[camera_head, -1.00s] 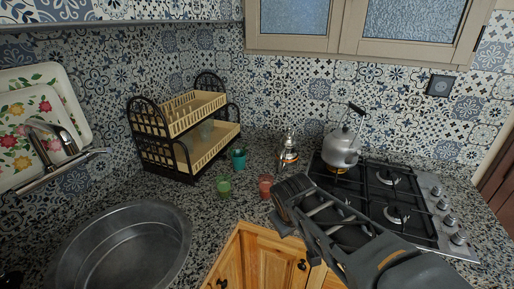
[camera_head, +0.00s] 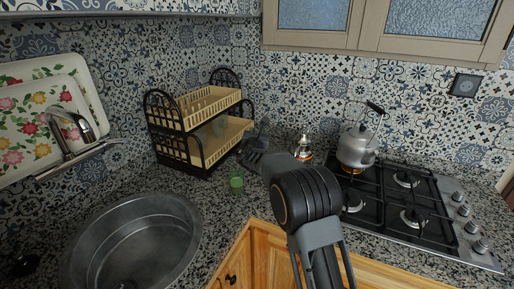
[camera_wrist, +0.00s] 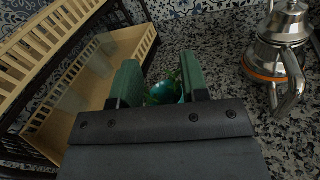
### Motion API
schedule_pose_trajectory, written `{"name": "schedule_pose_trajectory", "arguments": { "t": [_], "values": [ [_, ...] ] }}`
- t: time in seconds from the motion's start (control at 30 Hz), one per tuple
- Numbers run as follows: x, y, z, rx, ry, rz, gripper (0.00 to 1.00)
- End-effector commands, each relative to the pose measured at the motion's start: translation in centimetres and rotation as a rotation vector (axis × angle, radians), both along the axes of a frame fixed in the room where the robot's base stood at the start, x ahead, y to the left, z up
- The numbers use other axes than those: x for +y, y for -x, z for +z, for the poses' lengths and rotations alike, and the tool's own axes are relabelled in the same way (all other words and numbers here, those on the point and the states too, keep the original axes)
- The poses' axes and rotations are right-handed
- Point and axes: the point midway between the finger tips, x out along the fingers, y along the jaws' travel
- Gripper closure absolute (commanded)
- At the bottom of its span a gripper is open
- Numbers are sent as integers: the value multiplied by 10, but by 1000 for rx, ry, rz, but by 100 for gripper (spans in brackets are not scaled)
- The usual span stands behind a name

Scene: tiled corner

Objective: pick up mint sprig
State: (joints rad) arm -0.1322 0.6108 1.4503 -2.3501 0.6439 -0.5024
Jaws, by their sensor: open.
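Small green leaves, likely the mint sprig (camera_wrist: 150,98), show in the wrist view between my fingers, against a teal cup (camera_wrist: 168,92). I cannot tell whether the sprig stands in the cup or behind it. My gripper (camera_wrist: 160,72) is open, with its two green fingers on either side of the cup and leaves and a gap between them. In the head view my gripper (camera_head: 250,142) reaches over the counter beside the dish rack and hides the cup and sprig.
The two-tier dish rack (camera_head: 158,108) stands close on the left of my gripper. A small metal pot (camera_wrist: 283,38) is to the right, then a kettle (camera_head: 357,148) on the gas stove. A round sink (camera_head: 130,240) lies front left.

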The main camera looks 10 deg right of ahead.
Motion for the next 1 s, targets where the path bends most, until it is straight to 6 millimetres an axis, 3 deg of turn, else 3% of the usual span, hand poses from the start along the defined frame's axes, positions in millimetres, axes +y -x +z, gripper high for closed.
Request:
{"name": "schedule_pose_trajectory", "arguments": {
  "t": [0.4, 1.0],
  "values": [
    [3, -2, -79, 6, 22, 13, 59],
    [-12, -47, -76, 2, 19, 11, 59]
  ]
}}
